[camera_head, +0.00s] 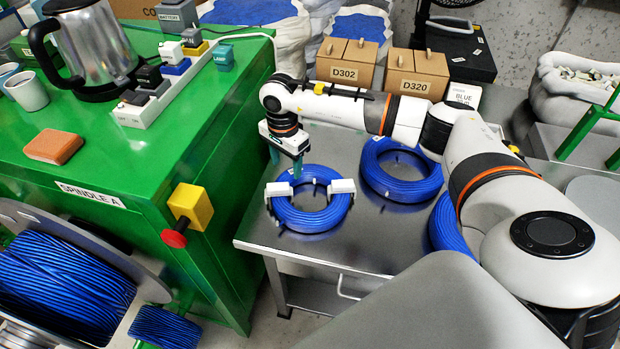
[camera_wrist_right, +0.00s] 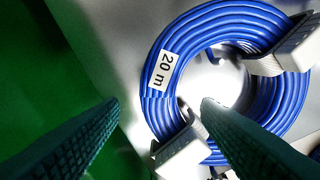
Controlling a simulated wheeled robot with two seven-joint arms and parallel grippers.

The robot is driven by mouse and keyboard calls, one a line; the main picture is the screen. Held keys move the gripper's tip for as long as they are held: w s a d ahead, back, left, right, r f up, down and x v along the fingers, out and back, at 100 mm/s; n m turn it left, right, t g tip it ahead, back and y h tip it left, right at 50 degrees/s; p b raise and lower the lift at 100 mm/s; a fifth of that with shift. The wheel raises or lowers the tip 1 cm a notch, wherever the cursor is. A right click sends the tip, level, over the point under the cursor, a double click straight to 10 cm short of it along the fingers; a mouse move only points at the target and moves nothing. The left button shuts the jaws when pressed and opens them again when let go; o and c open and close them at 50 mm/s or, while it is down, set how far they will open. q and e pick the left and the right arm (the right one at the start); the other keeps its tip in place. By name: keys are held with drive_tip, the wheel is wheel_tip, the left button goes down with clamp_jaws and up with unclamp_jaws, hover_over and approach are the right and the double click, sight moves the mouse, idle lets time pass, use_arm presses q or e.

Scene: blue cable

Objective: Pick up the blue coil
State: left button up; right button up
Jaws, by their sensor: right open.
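A blue coil (camera_head: 303,217) with two white clips lies flat on the metal table (camera_head: 262,232), near its left side. In the right wrist view the coil (camera_wrist_right: 215,20) carries a white "20 m" label. My right gripper (camera_head: 286,166) is open and empty at the coil's far edge. In the wrist view one finger of my right gripper (camera_wrist_right: 160,104) shows outside the ring and the other over its hole. I cannot tell how far the tips are above it. A second blue coil (camera_head: 385,182) lies behind to the right. A third (camera_head: 447,232) is partly hidden by my right arm. My left gripper is out of view.
A green cabinet (camera_head: 140,195) stands left of the table, with a yellow box and red knob (camera_head: 190,207) on its side. Boxes D302 (camera_head: 346,65) and D320 (camera_head: 415,75) stand behind the table. A blue cable spool (camera_head: 60,285) is at lower left.

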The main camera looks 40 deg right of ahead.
sight(288, 175)
drive_tip(key=shift+f+p, duration=0.3)
drive_tip(key=shift+f, duration=2.55)
drive_tip(key=shift+c, duration=0.5)
drive_tip(key=shift+r, duration=0.1)
clamp_jaws()
